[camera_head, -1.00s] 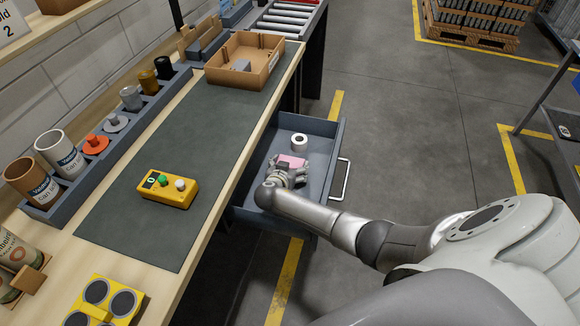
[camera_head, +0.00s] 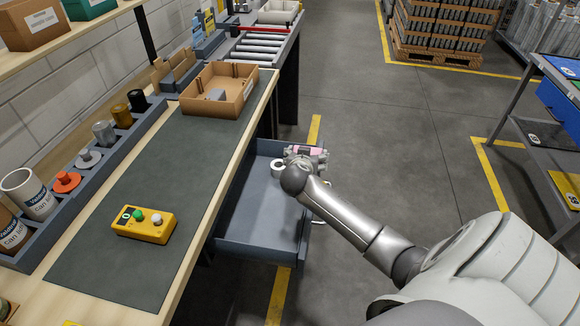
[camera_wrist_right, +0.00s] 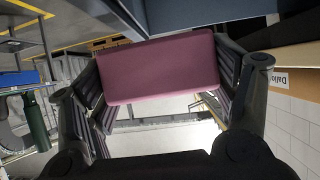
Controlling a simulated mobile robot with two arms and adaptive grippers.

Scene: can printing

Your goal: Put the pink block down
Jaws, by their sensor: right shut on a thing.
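The pink block (camera_head: 303,149) is between the fingers of my right gripper (camera_head: 305,158), which is shut on it. In the right wrist view the block (camera_wrist_right: 160,68) fills the space between the two fingers. In the head view the gripper holds it above the right side of the open grey drawer (camera_head: 262,225); the arm hides part of the drawer. My left gripper is not in view.
The workbench has a dark green mat (camera_head: 150,190) with a yellow button box (camera_head: 146,224) on it. A brown tray (camera_head: 218,90) stands at the back. A grey rack (camera_head: 60,205) holds cans and pots along the wall. The drawer's front half is empty.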

